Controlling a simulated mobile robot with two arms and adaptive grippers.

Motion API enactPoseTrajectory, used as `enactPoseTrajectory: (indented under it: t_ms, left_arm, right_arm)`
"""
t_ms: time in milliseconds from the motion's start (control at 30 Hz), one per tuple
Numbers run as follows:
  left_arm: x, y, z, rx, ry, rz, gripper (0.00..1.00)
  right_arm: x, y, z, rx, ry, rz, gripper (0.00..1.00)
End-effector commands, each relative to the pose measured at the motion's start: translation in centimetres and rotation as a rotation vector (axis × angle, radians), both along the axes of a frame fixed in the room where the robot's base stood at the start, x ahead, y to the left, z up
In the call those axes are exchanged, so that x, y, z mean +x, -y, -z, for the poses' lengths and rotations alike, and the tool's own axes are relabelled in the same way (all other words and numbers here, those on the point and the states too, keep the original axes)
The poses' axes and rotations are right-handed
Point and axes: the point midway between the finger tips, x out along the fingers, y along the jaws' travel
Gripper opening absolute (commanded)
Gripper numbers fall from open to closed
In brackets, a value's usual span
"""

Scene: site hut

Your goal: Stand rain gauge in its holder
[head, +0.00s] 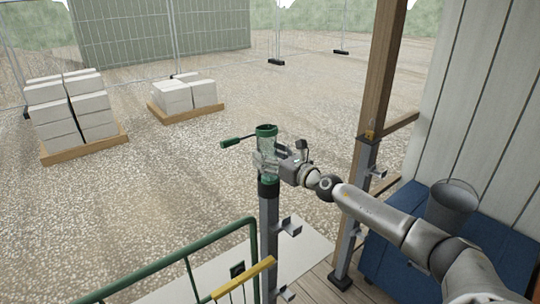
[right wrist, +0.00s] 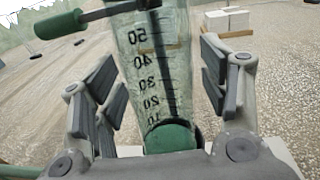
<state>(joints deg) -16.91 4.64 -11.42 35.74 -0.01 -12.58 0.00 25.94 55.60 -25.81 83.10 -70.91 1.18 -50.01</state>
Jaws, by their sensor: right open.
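The rain gauge (head: 266,142) is a clear tube with a green top rim and a green base. It stands upright at the top of a grey post, its lower end at the black holder (head: 268,187). The right wrist view shows the gauge (right wrist: 158,75) with its number scale and green base. How deep the base sits in the holder is hidden. My right gripper (head: 268,160) is open, its fingers apart on either side of the tube; in the right wrist view gaps show beside the fingers (right wrist: 160,85). My left gripper is out of view.
A rod with a green grip (head: 230,143) sticks out left of the gauge. A green railing (head: 170,258) is in front, a wooden post (head: 382,70) to the right. A bucket (head: 453,203) stands on a blue chest (head: 392,262). Block pallets (head: 85,150) lie on open gravel.

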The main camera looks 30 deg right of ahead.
Motion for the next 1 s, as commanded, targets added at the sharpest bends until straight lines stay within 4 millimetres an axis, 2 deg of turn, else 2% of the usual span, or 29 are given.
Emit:
enactPoseTrajectory:
  t_ms: [133, 267, 600, 1000]
  left_arm:
    - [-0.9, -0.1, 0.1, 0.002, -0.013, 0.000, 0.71]
    - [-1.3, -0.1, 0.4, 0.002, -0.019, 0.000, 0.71]
    - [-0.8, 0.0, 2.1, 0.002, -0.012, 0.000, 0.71]
    - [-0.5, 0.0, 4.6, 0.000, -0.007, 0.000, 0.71]
  right_arm:
    - [-0.4, 0.1, -0.1, -0.001, 0.002, 0.000, 0.68]
    - [-1.6, 0.4, 0.0, -0.003, 0.002, 0.001, 0.68]
    - [-5.9, 1.0, 0.1, -0.003, 0.001, -0.001, 0.68]
    - [-9.1, 1.4, 0.1, -0.001, 0.001, -0.001, 0.68]
